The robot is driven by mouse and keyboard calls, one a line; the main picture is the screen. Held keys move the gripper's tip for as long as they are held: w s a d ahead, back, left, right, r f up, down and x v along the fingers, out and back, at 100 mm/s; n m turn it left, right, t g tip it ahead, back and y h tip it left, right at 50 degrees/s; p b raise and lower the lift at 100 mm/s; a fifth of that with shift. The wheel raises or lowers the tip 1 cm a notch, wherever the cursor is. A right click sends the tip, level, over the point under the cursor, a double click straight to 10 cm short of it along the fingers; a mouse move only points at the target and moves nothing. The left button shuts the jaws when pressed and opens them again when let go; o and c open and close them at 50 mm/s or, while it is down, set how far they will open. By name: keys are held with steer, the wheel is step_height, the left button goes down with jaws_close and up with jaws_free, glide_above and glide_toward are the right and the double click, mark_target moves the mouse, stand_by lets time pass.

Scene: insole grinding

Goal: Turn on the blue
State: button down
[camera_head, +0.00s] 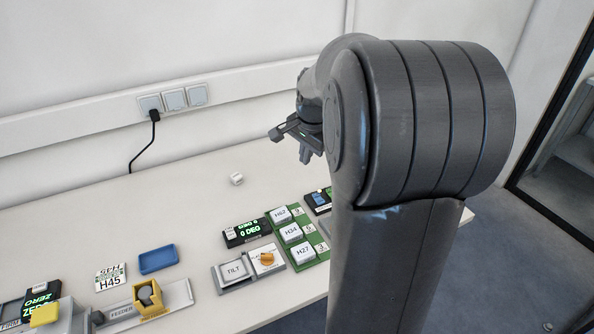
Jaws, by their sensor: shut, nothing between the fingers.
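A small blue part (319,198) sits on a black unit at the back right of the table, beside my arm. It is too small to tell whether it is a switch or a screen, or whether it is on. A shallow blue tray (158,260) lies in the left half of the table. My gripper (298,138) is shut and empty. It shows in front of the wall, up and to the left of the black unit. My own arm hides part of the gripper and the table's right side.
A green board (308,262) with labelled white blocks, a "0 DEG" display (248,232), a TILT block (233,271) and an orange knob (267,258) stand mid-table. A feeder (165,303) is at front left. A white cube (236,178) lies behind, with clear table around it.

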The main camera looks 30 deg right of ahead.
mark_target(317, 194)
steer(key=w+d+f+m, duration=0.4)
steer(key=d+f, duration=0.2)
steer(key=d, duration=0.2)
steer(key=shift+w+d+f+g, duration=0.15)
steer(key=shift+w+f+g, duration=0.2)
steer(key=shift+g, duration=0.05)
steer(key=f, duration=0.4)
steer(key=w+f, duration=0.1)
steer(key=f, duration=0.4)
steer(key=w+f, duration=0.1)
steer(key=f, duration=0.3)
steer(key=shift+w+f, duration=0.2)
steer(key=shift+f, duration=0.2)
steer(key=shift+f, duration=0.1)
steer(key=shift+w+f+g, duration=0.2)
steer(key=shift+f+g, duration=0.05)
steer(key=shift+g, duration=0.15)
steer(key=shift+s, duration=0.25)
